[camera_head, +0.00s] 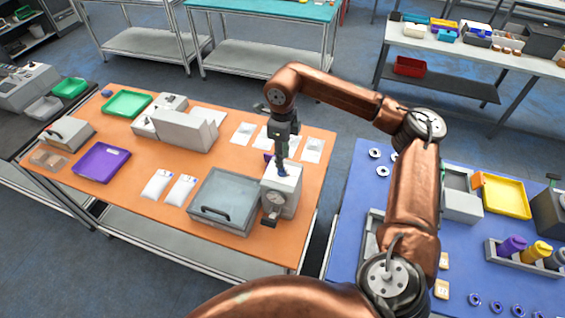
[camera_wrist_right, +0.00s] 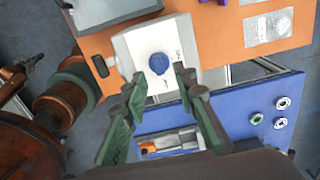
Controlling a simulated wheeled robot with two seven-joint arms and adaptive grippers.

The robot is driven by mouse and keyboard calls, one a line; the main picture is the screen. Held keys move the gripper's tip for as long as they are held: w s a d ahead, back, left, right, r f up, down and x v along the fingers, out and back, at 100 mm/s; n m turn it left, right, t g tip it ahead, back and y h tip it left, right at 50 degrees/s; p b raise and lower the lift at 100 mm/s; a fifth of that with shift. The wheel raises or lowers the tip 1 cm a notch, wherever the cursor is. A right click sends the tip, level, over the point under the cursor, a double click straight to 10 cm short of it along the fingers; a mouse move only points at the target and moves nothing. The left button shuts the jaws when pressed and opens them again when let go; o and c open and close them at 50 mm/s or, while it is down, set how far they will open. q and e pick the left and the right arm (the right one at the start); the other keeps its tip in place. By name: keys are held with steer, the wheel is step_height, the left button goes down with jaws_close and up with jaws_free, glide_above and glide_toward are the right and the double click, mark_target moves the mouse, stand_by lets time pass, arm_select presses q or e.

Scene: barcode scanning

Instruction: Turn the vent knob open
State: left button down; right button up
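The vent knob (camera_wrist_right: 158,63) is blue and round, on the top face of a white box-shaped device (camera_wrist_right: 185,35). In the head view the white device (camera_head: 287,187) stands at the right front of the orange table, with a round dial on its front. The knob (camera_head: 283,173) shows only in part there, under my right gripper (camera_head: 282,158), which points down over it. In the right wrist view my right gripper (camera_wrist_right: 160,80) is open, its fingers apart, with the knob visible between and just beyond the tips. I cannot tell whether they touch it. My left gripper is not in view.
A grey lidded box (camera_head: 225,198) with a dark handle stands directly left of the device. White pouches (camera_head: 181,190) lie further left, and flat packets (camera_head: 313,149) lie behind. A blue table (camera_head: 345,215) is to the right, across a gap.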

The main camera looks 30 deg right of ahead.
step_height(320, 180, up, 8)
stand_by(0.7)
